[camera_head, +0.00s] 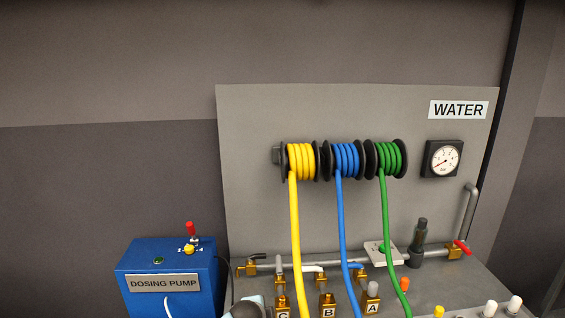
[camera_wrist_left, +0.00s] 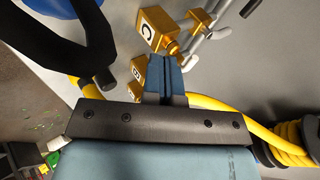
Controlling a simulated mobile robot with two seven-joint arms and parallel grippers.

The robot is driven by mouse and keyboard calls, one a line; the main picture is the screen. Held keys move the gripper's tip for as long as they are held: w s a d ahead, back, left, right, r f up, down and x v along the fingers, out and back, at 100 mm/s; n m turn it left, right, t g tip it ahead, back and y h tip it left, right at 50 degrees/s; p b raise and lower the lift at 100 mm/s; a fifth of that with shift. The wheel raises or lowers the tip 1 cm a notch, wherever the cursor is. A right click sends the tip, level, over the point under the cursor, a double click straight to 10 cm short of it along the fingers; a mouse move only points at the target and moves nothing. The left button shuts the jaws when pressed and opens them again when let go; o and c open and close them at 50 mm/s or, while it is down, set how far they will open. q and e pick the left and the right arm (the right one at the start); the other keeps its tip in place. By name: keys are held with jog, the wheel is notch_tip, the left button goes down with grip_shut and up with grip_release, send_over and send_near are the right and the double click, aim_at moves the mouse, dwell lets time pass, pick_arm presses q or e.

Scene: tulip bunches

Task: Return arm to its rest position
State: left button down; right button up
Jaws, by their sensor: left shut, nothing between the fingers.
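My left gripper (camera_wrist_left: 172,72) shows in the left wrist view with its two blue fingers shut together and nothing between them. The fingertips are close to the brass block labelled C (camera_wrist_left: 155,28); I cannot tell whether they touch it. Another labelled brass block (camera_wrist_left: 137,72) is partly hidden behind the fingers. In the head view, block C (camera_head: 282,312) is at the bottom edge, beside blocks B (camera_head: 328,310) and A (camera_head: 372,305). My right gripper is in neither view.
Yellow (camera_head: 295,230), blue (camera_head: 341,220) and green (camera_head: 386,220) hoses hang from reels on the grey WATER panel (camera_head: 255,120). A blue dosing pump (camera_head: 165,300) stands at left. A yellow hose (camera_wrist_left: 235,115) passes behind my gripper in the wrist view. A thick black curved part (camera_wrist_left: 85,30) is at left.

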pick_arm(q)
jog(key=s+a+f+n+h, duration=0.1)
jog(key=s+f+n, duration=0.25)
jog(key=s, duration=0.45)
jog(key=s+a+f+n+h, duration=0.1)
jog(key=s+f+n, duration=0.1)
jog(key=s+f, duration=0.45)
jog(key=s+a+r+n+t, duration=0.1)
jog(key=s+a+n, duration=0.3)
jog(key=s, duration=0.7)
jog(key=s+a+n+t, duration=0.1)
jog(key=s+a+n, duration=0.3)
jog(key=s+a, duration=0.4)
jog(key=s, duration=0.2)
jog(key=shift+s+r+n+t+y, duration=0.3)
jog(key=shift+s+r+n+y, duration=0.05)
jog(key=shift+s+r+y, duration=0.05)
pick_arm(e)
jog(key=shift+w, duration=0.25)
pick_arm(q)
jog(key=shift+a, duration=0.1)
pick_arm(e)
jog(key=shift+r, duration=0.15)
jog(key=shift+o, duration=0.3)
